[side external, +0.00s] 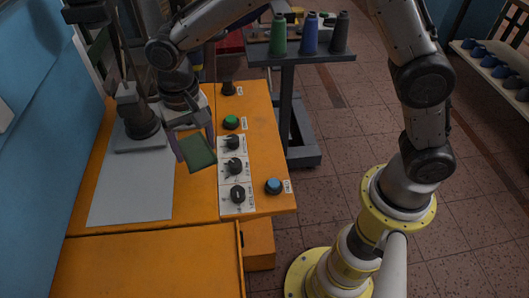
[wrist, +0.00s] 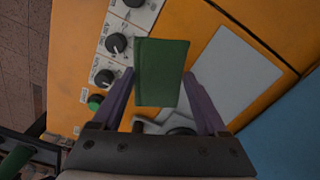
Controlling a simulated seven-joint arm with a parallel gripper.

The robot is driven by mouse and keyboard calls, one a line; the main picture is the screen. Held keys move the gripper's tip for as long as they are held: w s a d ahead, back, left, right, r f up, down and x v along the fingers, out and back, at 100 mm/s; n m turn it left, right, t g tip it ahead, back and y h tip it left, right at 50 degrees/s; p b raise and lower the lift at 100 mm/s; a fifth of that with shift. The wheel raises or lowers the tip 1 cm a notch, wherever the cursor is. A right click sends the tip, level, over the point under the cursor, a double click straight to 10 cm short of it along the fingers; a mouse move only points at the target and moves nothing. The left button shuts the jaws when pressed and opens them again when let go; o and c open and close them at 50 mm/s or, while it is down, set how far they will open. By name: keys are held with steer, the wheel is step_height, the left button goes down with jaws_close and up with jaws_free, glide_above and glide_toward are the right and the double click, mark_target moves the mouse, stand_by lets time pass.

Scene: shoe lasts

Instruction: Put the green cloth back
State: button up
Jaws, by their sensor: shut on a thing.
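The green cloth (side external: 200,155) is a small flat dark-green rectangle between the two purple fingers of my gripper (side external: 194,148). My gripper is shut on it and holds it over the orange bench (side external: 203,205), between the grey plate and the row of knobs. In the wrist view, the cloth (wrist: 162,62) sits between the fingertips and reaches forward from them. It hides part of the bench, between the knobs on the left and the grey plate on the right.
The grey plate (side external: 130,190) carries a grey machine (side external: 138,125). Black dials (side external: 233,167) line the bench's right side, with a green button (side external: 231,122) and a blue button (side external: 274,186). A stand (side external: 300,55) holds thread spools. A shelf (side external: 490,65) with shoe lasts is at right.

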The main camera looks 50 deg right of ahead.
steer(key=s+d+r+m, duration=0.2)
steer(key=s+d, duration=0.7)
steer(key=s, duration=0.1)
steer(key=s+d+r+m, duration=0.2)
steer(key=s+d+m, duration=0.1)
steer(key=s+d, duration=0.7)
glide_above(266, 154)
steer(key=f, duration=0.9)
steer(key=shift+s+f, duration=0.1)
steer(key=shift+s, duration=0.1)
steer(key=shift+w+f, duration=0.2)
steer(key=shift+f, duration=1.55)
steer(key=shift+f, duration=0.1)
steer(key=o, duration=1.1)
